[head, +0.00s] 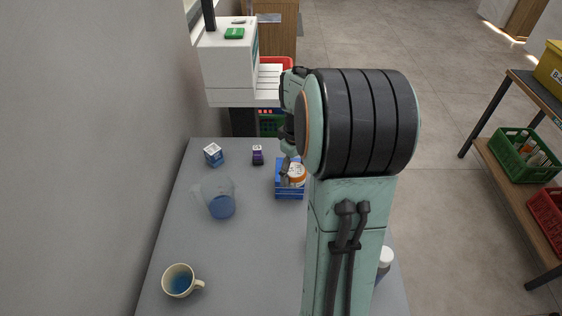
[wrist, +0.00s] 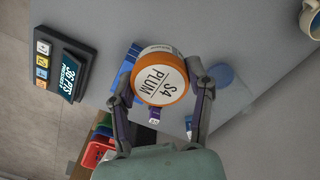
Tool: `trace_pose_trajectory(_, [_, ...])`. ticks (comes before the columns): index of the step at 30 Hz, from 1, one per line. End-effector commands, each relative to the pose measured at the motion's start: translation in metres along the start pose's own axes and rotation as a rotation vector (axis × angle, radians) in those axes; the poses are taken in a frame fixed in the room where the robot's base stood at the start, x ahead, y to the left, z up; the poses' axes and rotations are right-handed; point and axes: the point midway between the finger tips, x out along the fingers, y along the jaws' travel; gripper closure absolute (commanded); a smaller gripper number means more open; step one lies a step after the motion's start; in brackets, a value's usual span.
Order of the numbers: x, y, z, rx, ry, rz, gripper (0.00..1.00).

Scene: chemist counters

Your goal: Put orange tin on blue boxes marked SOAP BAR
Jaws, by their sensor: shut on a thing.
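The orange tin (head: 297,172) has a white side and an orange lid marked "S4 PLUM" in the wrist view (wrist: 161,79). My gripper (head: 287,177) is shut on it, with one finger on each side of it in the wrist view (wrist: 160,88). The blue boxes (head: 289,192) form a low stack on the grey counter. The tin appears over their top; I cannot tell whether it touches them. In the wrist view a blue edge of the boxes (wrist: 122,77) shows beside the tin, which hides the rest. My arm hides part of the counter to their right.
A clear jug with blue liquid (head: 221,205), a small blue-white box (head: 214,155) and a purple bottle (head: 257,155) stand left of the boxes. A cream mug (head: 179,281) is near the front. A white-capped container (head: 385,258) is partly behind my arm.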

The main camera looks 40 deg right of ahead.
Motion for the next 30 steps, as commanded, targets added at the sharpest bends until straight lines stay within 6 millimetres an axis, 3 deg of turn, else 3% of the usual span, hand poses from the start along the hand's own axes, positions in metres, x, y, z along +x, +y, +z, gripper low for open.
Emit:
trace_pose_trajectory(5, [0.027,0.033,-0.039,0.000,-0.001,-0.004,0.84])
trace_pose_trajectory(12, [0.070,0.054,-0.064,-0.001,0.000,-0.002,0.84])
trace_pose_trajectory(19, [0.085,0.062,-0.073,-0.001,0.000,0.000,0.84])
trace_pose_trajectory(24, [0.111,0.060,-0.072,-0.001,-0.001,-0.002,0.84])
trace_pose_trajectory(30, [0.114,0.060,-0.073,-0.002,0.001,0.000,0.84])
